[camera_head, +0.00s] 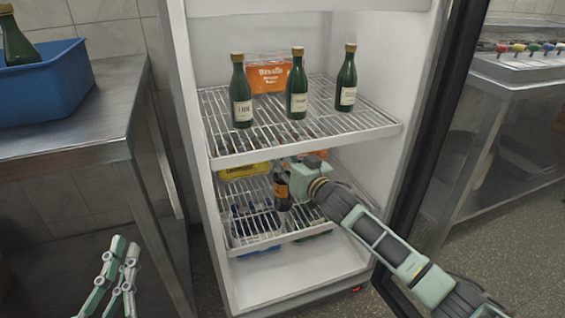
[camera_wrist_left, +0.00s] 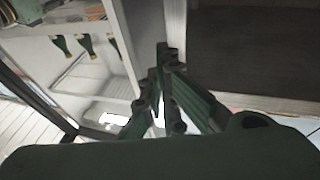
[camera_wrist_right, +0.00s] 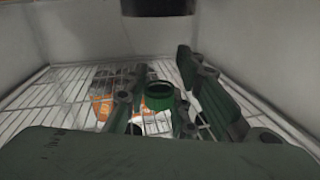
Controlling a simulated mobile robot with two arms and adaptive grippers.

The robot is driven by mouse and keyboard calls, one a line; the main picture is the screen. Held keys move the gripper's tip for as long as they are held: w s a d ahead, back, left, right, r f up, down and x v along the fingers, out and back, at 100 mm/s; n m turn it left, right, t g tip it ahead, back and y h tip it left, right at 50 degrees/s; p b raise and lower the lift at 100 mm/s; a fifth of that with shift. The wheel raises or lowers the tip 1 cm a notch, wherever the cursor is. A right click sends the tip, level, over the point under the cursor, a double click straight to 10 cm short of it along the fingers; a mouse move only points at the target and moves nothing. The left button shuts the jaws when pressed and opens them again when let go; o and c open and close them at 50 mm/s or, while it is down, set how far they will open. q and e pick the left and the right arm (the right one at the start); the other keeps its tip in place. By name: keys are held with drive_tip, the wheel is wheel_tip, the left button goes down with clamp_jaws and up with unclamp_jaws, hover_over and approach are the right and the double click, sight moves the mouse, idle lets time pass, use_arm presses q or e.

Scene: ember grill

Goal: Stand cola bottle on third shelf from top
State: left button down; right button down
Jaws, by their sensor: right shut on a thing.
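The cola bottle (camera_head: 281,190) is dark with an orange label and looks upright inside the fridge, below the upper wire shelf (camera_head: 300,125) and over the lower wire shelf (camera_head: 290,237). My right gripper (camera_head: 284,168) is shut on its upper part, reaching in from the right. I cannot tell whether its base touches the lower shelf. In the right wrist view a green ring (camera_wrist_right: 158,95) shows between the fingers. My left gripper (camera_head: 124,243) is outside the fridge at lower left, empty, its fingers close together; they also show in the left wrist view (camera_wrist_left: 160,62).
Three green bottles (camera_head: 298,85) and an orange box (camera_head: 268,76) stand on the upper shelf. Yellow packs (camera_head: 244,171) and several dark bottles (camera_head: 250,220) sit lower. The open fridge door (camera_head: 440,110) is at right. A counter (camera_head: 90,120) with a blue bin (camera_head: 45,82) is at left.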

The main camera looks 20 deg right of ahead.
use_arm(q)
drive_tip(key=shift+s+r+t+h+b, duration=0.15)
drive_tip(key=shift+s+r+t, duration=0.25)
drive_tip(key=shift+r, duration=0.35)
drive_tip(key=shift+s+r+t+h+b, duration=0.1)
drive_tip(key=shift+s+r+t+h, duration=0.1)
drive_tip(key=shift+r+t, duration=0.4)
drive_tip(key=shift+s+r+t+h+b, duration=0.15)
drive_tip(key=shift+s+r+t, duration=0.15)
drive_tip(key=shift+r, duration=0.55)
use_arm(e)
drive_tip(key=shift+w+f, duration=0.2)
drive_tip(key=shift+f, duration=0.45)
drive_tip(key=c, duration=1.9)
unclamp_jaws()
drive_tip(key=shift+f, duration=0.15)
drive_tip(key=o, duration=0.4)
drive_tip(key=shift+o, duration=0.2)
drive_tip(key=shift+s, duration=0.15)
